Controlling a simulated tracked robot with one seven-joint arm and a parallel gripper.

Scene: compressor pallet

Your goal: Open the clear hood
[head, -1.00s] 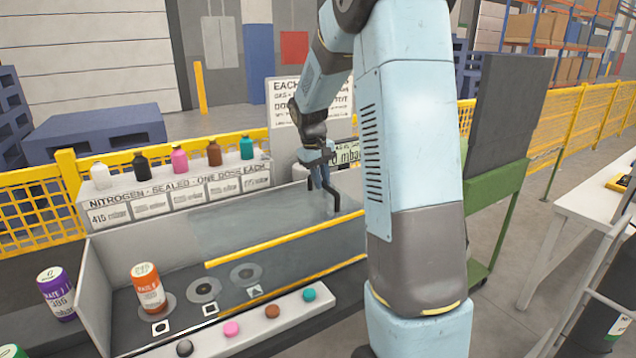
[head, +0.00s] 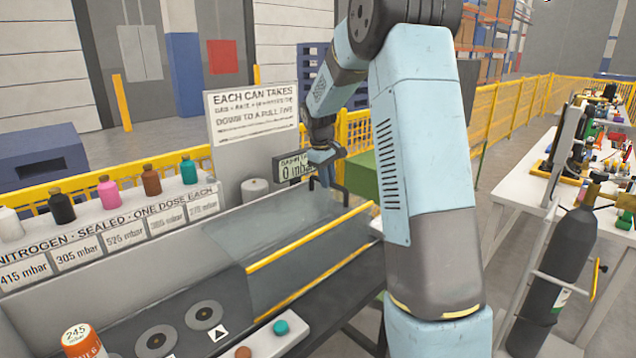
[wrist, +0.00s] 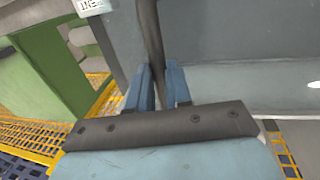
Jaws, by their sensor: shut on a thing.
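The clear hood (head: 310,257), a see-through panel with yellow edge strips, covers the right part of the grey trough. Its left end stands right of the rightmost round pad (head: 205,315), so the pads are uncovered. The handle also shows as a thin dark bent bar (head: 343,190) in the head view. Its joint with the hood is unclear.
An orange can (head: 82,342) stands at the trough's left. Several coloured bottles (head: 109,191) stand on a labelled shelf behind. A display (head: 293,168) reading 0 stands near my gripper. To the right are a black cylinder (head: 555,270) and a cluttered white table (head: 520,175).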

